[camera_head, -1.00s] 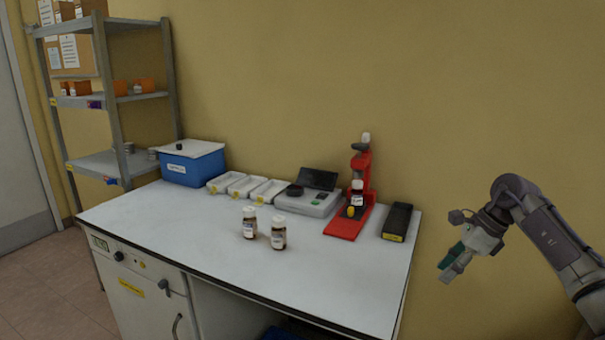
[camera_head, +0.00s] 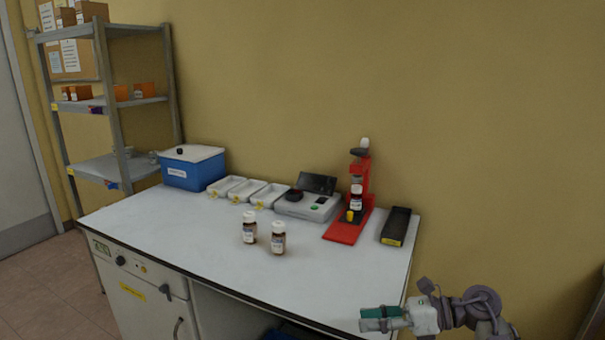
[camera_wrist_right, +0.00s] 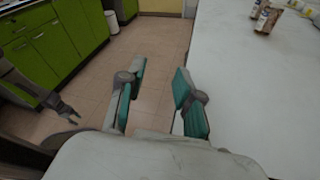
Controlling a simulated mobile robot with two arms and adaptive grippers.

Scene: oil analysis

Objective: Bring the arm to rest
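My right gripper (camera_head: 382,318) is at the bottom right of the head view, by the right front edge of the bench (camera_head: 340,282). In the right wrist view its two teal-padded fingers (camera_wrist_right: 159,88) stand apart with nothing between them, and floor tiles show behind. A dark gripper at the left of the right wrist view, probably my left one (camera_wrist_right: 66,108), hangs over the floor; its fingers are too small to judge. The left gripper is not in the head view.
Two brown bottles, the left (camera_head: 249,228) and the right (camera_head: 278,238), stand upright on the bench. Behind them are white trays (camera_head: 245,190), a grey device (camera_head: 306,205), a red stand (camera_head: 345,228) holding a bottle, a black box (camera_head: 396,226) and a blue box (camera_head: 192,168).

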